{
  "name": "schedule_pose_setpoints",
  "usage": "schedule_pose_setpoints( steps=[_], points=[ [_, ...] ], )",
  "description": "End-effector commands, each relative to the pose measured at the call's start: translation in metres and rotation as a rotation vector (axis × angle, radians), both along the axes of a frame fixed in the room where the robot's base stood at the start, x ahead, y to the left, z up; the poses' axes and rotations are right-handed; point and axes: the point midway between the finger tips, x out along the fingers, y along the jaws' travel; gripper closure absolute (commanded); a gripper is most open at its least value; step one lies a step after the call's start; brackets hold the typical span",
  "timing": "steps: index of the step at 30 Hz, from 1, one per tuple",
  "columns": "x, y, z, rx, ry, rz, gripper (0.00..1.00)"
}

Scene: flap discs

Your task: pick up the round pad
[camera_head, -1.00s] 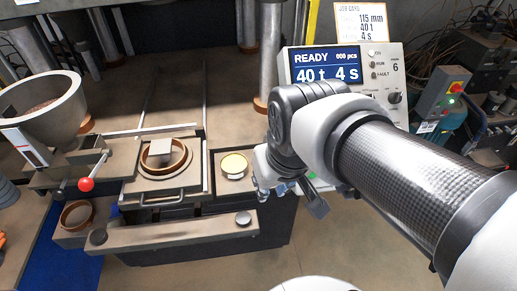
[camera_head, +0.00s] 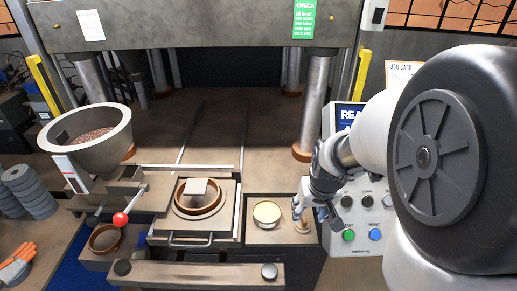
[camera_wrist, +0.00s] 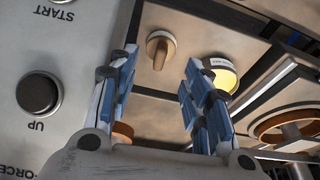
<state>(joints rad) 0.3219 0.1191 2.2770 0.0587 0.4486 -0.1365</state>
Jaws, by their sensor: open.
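A small round wooden piece with an upright grip (camera_head: 302,226) stands on the tan plate at the right of the press bench. It also shows in the wrist view (camera_wrist: 162,46), ahead and between my fingers. A yellow-topped round disc (camera_head: 267,212) with a pale side lies left of it on the same plate, and in the wrist view (camera_wrist: 222,74) it is beyond the right finger. I cannot tell for certain which is the round pad. My gripper (camera_head: 308,208) is open and empty, close above the wooden piece; its fingers (camera_wrist: 161,60) straddle it in view without visibly touching.
The control panel (camera_head: 360,215) with its buttons stands just right of my gripper. A ring mould (camera_head: 200,207) sits left of the plate. A front bar (camera_head: 195,275) crosses the bench front. A grey hopper (camera_head: 93,155) and red-knobbed lever (camera_head: 121,218) are further left.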

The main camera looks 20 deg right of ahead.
Motion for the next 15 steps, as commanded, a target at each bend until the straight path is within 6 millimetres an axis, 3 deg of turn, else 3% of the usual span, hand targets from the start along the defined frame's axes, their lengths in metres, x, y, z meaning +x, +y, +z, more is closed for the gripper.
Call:
schedule_pose_setpoints(
  steps=[1, 8, 15],
  points=[
    [0.002, 0.000, -0.009, 0.000, 0.002, 0.000, 0.55],
    [0.008, -0.002, -0.022, 0.000, -0.001, 0.000, 0.55],
    [0.022, -0.004, -0.055, 0.001, 0.002, 0.000, 0.55]
  ],
)
